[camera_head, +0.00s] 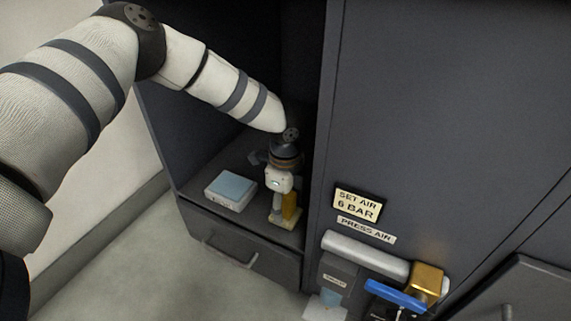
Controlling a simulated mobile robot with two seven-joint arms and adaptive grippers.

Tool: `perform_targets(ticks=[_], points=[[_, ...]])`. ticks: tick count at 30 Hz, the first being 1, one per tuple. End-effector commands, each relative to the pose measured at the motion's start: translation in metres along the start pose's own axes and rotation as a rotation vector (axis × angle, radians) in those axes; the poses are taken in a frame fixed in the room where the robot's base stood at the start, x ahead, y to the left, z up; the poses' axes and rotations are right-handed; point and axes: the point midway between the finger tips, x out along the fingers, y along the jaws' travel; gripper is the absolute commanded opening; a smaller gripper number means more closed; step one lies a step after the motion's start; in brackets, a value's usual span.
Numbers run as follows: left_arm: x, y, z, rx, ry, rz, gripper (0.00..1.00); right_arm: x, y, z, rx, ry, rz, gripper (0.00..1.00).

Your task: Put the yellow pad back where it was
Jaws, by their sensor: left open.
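The yellow pad (290,212) is on the cabinet's shelf, at the right side of the opening. My left gripper (281,213) reaches down over it from above and hides much of it. The left gripper is open, with its fingers low at the pad. I cannot tell whether the fingers touch the pad. My right gripper is not in view.
A pad with a light blue top and white sides (231,187) lies on the shelf left of my gripper. A drawer (238,249) is below. Right of the opening are a dark panel with labels (357,205), a grey bar (363,256) and a blue lever (395,294).

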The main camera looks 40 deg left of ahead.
Motion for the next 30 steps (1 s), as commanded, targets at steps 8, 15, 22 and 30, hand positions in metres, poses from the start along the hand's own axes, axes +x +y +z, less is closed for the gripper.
perform_targets(ticks=[8, 15, 22, 30], points=[[-0.052, -0.001, 0.0, 0.0, 0.002, -0.008, 0.51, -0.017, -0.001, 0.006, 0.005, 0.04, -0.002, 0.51], [-0.079, 0.0, 0.0, 0.001, 0.001, -0.001, 0.51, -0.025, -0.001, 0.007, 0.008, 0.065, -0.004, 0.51], [-0.078, 0.0, 0.0, 0.0, 0.0, 0.001, 0.51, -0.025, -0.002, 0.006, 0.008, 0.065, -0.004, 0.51], [-0.081, 0.008, 0.005, -0.039, 0.006, 0.021, 0.51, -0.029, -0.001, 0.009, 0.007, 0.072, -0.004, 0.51]])
